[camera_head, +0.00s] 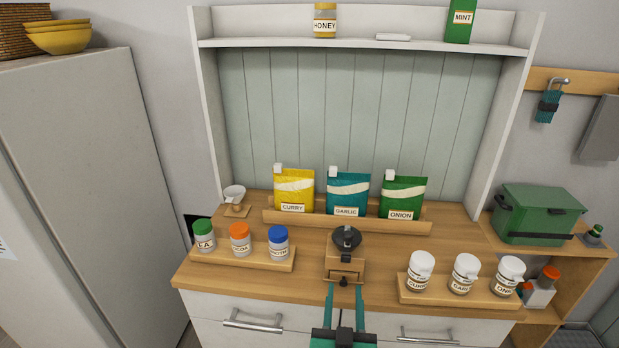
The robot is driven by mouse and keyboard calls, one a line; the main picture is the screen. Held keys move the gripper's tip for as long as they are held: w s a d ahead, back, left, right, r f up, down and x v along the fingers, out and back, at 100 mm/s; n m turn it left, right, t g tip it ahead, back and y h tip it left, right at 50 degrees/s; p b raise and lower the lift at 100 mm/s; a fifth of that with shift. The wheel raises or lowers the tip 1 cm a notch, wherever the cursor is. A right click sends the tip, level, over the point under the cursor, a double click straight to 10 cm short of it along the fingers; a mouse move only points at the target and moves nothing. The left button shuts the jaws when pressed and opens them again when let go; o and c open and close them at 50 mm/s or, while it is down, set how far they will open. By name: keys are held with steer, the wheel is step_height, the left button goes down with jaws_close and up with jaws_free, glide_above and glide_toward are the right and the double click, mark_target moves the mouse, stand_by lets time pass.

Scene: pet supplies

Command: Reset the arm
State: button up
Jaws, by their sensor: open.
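My gripper (345,294) is at the bottom middle of the head view, with its two teal fingers pointing away from me. The fingers are apart and I see nothing held between them. The fingertips show just in front of a small wooden stand (345,270) with a round black top (346,238), at the counter's front edge. I cannot tell whether they touch it.
Lidded jars stand on a left rack (262,261) and white-capped jars on a right rack (440,293). Behind are curry (293,190), garlic (347,193) and onion (403,196) pouches. A green box (537,213) stands right; a tall cabinet (80,170) stands left.

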steer(key=s+a+f+n+g+y, duration=0.1)
steer(key=s+a+f, duration=0.2)
steer(key=s+f, duration=0.4)
steer(key=s+a+f, duration=0.4)
steer(key=s+f, duration=0.2)
steer(key=s, duration=0.2)
steer(key=s+a+f+y, duration=0.1)
steer(key=s+a, duration=0.1)
steer(key=s, duration=0.9)
steer(key=s+a+f+n+g+y, duration=0.1)
steer(key=s+a, duration=0.2)
steer(key=s, duration=0.8)
steer(key=shift+c, duration=1.2)
steer(key=shift+w, duration=0.1)
